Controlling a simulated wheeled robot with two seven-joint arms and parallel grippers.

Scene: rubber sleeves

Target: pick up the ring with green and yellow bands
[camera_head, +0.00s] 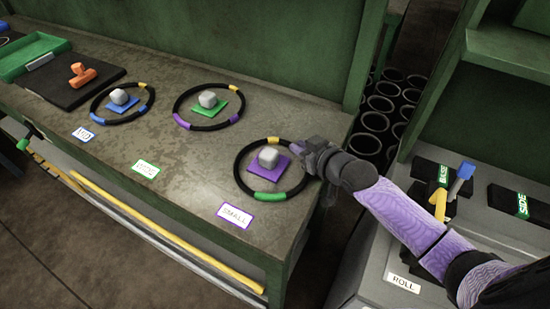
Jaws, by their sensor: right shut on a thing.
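The black ring with green and yellow bands (243,181) lies on the bench at the right. Its green band is at the front and its yellow band at the back. It lies around a purple square with a grey block (269,157) on it. My right gripper (308,160) is at the ring's right side, shut on the ring's rim; its fingertips are small and partly hidden by the wrist. My left gripper is not in view.
Two other black rings lie to the left: one with purple and yellow bands (181,114), one with blue and yellow bands (96,108). A "SMALL" label (235,215) is at the bench (185,190) front edge. A grey unit labelled "ROLL" (404,283) stands right, beyond a gap with black tubes (374,121).

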